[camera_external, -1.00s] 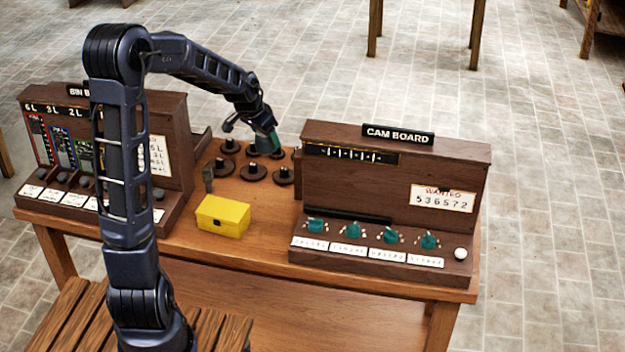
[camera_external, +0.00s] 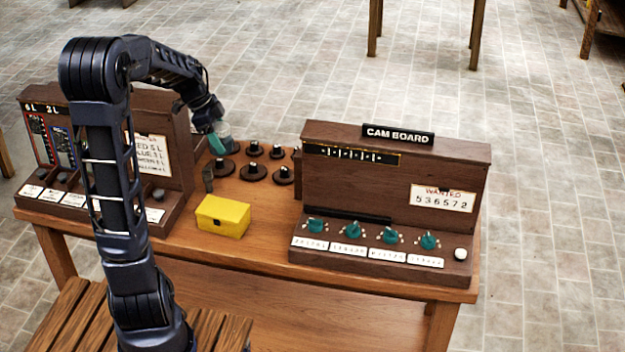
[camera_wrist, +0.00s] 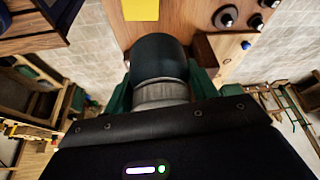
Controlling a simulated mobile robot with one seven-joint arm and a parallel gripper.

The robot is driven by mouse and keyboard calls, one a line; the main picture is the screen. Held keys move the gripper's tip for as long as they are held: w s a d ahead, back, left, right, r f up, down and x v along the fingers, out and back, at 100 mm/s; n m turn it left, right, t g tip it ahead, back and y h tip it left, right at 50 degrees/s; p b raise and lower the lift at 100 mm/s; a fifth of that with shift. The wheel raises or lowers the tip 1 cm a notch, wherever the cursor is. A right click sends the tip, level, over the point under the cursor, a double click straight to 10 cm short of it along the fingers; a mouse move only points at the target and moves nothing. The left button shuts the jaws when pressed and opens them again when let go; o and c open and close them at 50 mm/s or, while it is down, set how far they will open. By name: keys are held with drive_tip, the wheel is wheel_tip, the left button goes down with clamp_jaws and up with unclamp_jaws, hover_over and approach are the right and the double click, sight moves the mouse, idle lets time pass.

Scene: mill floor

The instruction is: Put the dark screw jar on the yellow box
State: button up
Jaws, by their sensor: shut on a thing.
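My gripper (camera_external: 218,140) is above the back of the table, left of the middle in the outside view. In the wrist view its green fingers are shut on the dark screw jar (camera_wrist: 161,55), which has a dark round body and a grey ribbed band at the gripper end. In the outside view the jar is hard to tell apart from the fingers. The yellow box (camera_external: 223,216) stands on the table in front of the gripper, nearer the outside camera, with nothing on it. Its yellow surface also shows at the top of the wrist view (camera_wrist: 140,10), apart from the jar.
Several dark round pieces with knobs (camera_external: 254,172) stand on the table behind the box. The cam board (camera_external: 390,180) is at right, the bin board (camera_external: 165,110) at left. Bare table (camera_external: 265,225) lies right of the box.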

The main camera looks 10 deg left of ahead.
drive_tip(key=shift+s+a+r+m+g, duration=0.2)
drive_tip(key=shift+s+r+m, duration=0.1)
drive_tip(key=shift+s+m, duration=0.2)
drive_tip(key=shift+s+a+r+m+g, duration=0.2)
drive_tip(key=shift+s+r+m, duration=0.15)
drive_tip(key=shift+s, duration=0.25)
approach(229, 209)
drive_tip(key=x, duration=0.4)
drive_tip(key=shift+d+f, duration=0.15)
drive_tip(key=shift+f, duration=0.2)
drive_tip(key=shift+f, duration=0.1)
drive_tip(key=o, duration=1.1)
